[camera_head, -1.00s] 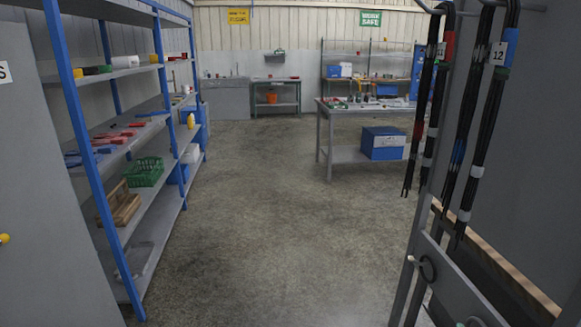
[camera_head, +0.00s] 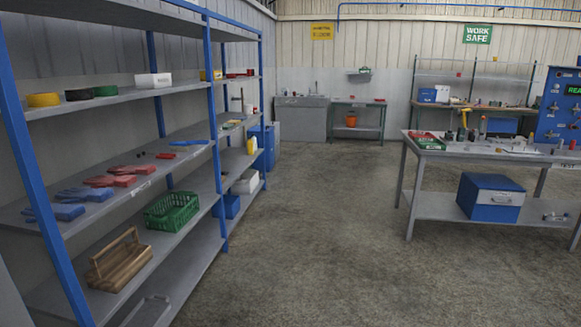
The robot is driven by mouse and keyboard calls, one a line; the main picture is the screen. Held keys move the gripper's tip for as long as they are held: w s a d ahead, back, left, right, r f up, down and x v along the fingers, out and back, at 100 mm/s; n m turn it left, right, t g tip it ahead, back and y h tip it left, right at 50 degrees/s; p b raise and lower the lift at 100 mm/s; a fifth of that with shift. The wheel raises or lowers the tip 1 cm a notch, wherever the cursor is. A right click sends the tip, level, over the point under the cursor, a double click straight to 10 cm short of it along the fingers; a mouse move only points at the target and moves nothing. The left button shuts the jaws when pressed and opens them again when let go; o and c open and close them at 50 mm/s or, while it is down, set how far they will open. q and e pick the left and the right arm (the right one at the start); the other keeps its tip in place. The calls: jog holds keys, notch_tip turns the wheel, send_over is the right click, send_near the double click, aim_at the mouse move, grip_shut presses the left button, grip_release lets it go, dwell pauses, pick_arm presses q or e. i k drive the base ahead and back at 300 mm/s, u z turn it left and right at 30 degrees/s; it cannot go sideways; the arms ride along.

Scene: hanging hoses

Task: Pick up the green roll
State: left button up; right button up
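The green roll (camera_head: 105,90) lies on the upper shelf of the blue-posted rack (camera_head: 116,100) at the left. It is at the right end of a short row with a black roll (camera_head: 79,94) and a yellow roll (camera_head: 43,99). A white box (camera_head: 153,80) sits to its right on the same shelf. Neither of my grippers shows in the head view.
The floor (camera_head: 310,240) between rack and table is clear.

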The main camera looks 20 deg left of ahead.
aim_at(102, 91)
jog(key=u, duration=0.6)
jog(key=i, duration=1.65)
jog(key=u, duration=1.1)
